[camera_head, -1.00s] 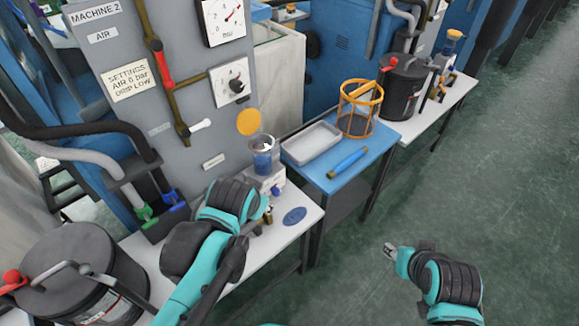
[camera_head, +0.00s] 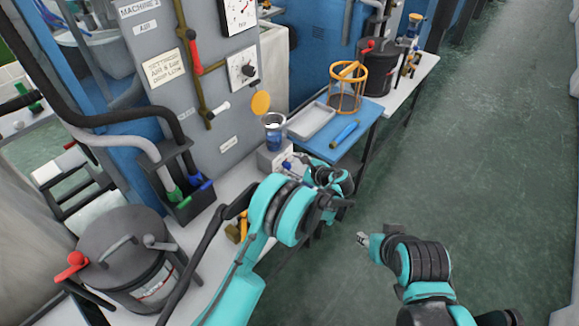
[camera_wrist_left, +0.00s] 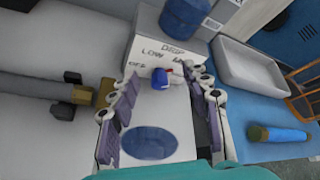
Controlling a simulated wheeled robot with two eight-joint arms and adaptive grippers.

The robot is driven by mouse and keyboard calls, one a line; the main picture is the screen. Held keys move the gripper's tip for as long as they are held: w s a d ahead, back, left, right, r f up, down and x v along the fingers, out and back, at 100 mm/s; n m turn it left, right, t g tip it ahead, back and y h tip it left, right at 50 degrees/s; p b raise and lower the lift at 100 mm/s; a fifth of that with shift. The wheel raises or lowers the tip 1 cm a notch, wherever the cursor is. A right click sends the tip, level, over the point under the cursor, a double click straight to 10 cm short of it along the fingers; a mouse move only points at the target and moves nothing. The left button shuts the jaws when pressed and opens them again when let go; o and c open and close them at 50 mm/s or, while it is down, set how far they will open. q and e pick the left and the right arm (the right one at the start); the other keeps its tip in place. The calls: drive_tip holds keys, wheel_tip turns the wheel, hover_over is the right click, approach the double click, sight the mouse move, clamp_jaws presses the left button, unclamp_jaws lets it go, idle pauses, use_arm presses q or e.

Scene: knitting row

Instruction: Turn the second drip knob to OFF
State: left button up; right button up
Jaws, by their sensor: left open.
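The drip unit is a white box (camera_head: 270,158) with a clear cup of blue liquid (camera_head: 275,128) on top, standing on the white table. Its blue knob (camera_head: 287,165) is on the front; the knob also shows in the left wrist view (camera_wrist_left: 161,88), below the DRIP, LOW and OFF lettering, with a small red mark at its upper edge. My left gripper (camera_wrist_left: 160,98) is open, its fingers on either side of the knob in that view. I cannot tell whether they touch it. My right gripper (camera_head: 363,239) is over the floor, its jaws too small to judge.
A blue oval disc (camera_wrist_left: 150,142) lies on the table before the box. On the blue table are a grey tray (camera_head: 312,121), a blue cylinder (camera_head: 345,134) and an orange basket (camera_head: 347,90). A black lidded pot (camera_head: 125,245) stands at the near left. Green floor is clear on the right.

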use_arm(q)
drive_tip(key=m+t, duration=0.1)
drive_tip(key=m, duration=0.1)
approach(289, 167)
drive_tip(key=shift+w+a+f+y, duration=0.15)
drive_tip(key=shift+w+a+f, duration=0.1)
drive_tip(key=shift+w, duration=0.25)
drive_tip(key=shift+w+a+f+y, duration=0.15)
drive_tip(key=shift+w+a, duration=0.15)
drive_tip(key=shift+w, duration=0.15)
drive_tip(key=shift+w+f, duration=0.15)
drive_tip(key=shift+f, duration=0.1)
drive_tip(key=b+x, duration=0.2)
drive_tip(key=x, duration=0.4)
drive_tip(key=shift+a+f, duration=0.1)
drive_tip(key=shift+f, duration=0.05)
drive_tip(key=shift+w+a+f, duration=0.1)
drive_tip(key=shift+w+a, duration=0.25)
drive_tip(key=shift+w, duration=0.1)
clamp_jaws()
